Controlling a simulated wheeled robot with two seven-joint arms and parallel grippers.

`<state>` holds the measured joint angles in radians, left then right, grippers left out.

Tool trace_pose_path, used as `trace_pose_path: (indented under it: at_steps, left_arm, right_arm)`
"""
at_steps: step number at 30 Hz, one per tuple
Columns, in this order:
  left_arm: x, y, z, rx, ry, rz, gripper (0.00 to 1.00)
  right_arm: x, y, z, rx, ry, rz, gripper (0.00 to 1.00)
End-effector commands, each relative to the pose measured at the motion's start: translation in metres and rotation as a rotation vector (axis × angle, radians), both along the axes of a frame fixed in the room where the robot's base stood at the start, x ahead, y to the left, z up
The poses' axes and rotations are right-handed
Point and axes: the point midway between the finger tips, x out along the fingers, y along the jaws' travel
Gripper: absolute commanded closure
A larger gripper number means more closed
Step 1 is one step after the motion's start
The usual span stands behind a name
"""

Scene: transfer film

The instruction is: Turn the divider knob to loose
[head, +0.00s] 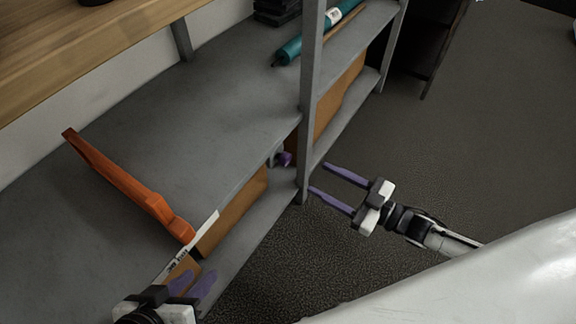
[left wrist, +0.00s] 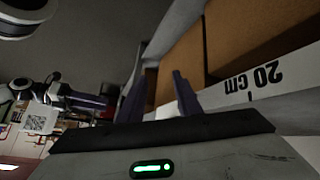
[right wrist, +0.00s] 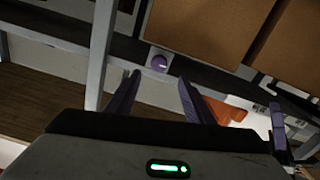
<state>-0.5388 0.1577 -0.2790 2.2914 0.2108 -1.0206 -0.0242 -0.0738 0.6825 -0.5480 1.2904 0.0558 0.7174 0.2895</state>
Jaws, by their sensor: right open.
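The divider knob (head: 285,159) is a small purple round knob on a grey mount at the shelf's front edge, beside the upright post. It also shows in the right wrist view (right wrist: 159,63), ahead of and between the finger lines. Its setting cannot be read. The orange divider (head: 130,185) lies across the grey shelf. My right gripper (head: 318,178) is open and empty, in front of the post, to the right of the knob and apart from it. My left gripper (head: 195,274) has its fingers apart near the front edge, below the divider's near end.
A white strip marked 20 cm (left wrist: 265,80) runs along the shelf edge by my left gripper. Brown boxes (head: 232,212) stand on the lower shelf. The grey post (head: 308,95) rises beside the knob. A teal tube (head: 290,50) lies farther back. The floor at right is clear.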

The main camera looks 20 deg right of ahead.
Motion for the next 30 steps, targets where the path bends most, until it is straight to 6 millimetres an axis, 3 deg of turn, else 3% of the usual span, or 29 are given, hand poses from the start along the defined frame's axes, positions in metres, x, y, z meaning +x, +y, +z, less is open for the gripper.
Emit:
trace_pose_path:
  at_steps: [5,18,30]
  left_arm:
    - [0.001,-0.003,0.0,-0.012,-0.007,-0.005,0.69]
    - [0.006,-0.015,0.014,-0.092,-0.065,-0.003,0.69]
    - [0.007,-0.018,0.019,-0.11,-0.076,-0.003,0.69]
  right_arm:
    - [0.011,0.005,-0.001,0.002,-0.014,0.011,0.52]
    - [0.071,0.052,-0.001,0.001,-0.013,0.009,0.52]
    - [0.082,0.061,0.0,0.001,-0.01,0.009,0.52]
